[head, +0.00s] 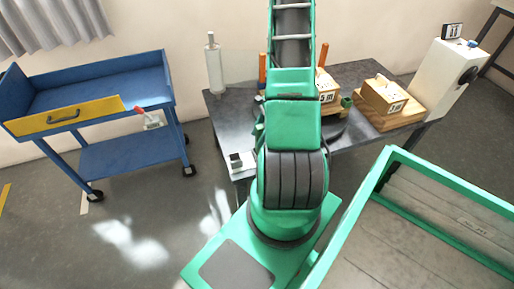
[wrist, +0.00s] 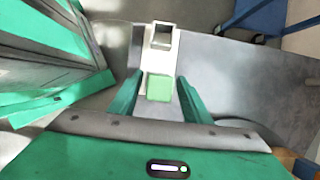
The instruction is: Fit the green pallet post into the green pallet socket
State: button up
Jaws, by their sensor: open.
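A light green square block (wrist: 160,89), which looks like the green post, shows between my two fingers in the wrist view. My gripper (wrist: 159,77) is open, with one green finger on each side of the block and visible gaps. The block sits at the near end of a white fixture (wrist: 151,62); how deep it sits I cannot tell. The far end of the fixture has a dark square opening (wrist: 162,36). In the head view the white fixture (head: 240,161) stands at the table's front left corner. My arm hides the gripper and the light green block there.
A small green block (head: 346,102) lies by wooden boxes (head: 383,95) on the dark table (head: 352,141). A white roll (head: 213,66) stands at the back left. A blue cart (head: 118,98) is left; a green-rimmed bin (head: 425,165) is front right.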

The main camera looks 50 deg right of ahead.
aim_at(256, 140)
jog(key=x, duration=0.4)
jog(key=shift+a, duration=0.1)
grip_shut()
jog(key=shift+r, duration=0.2)
notch_tip(256, 140, up, 10)
dwell(0.7)
jog(key=shift+f, duration=0.15)
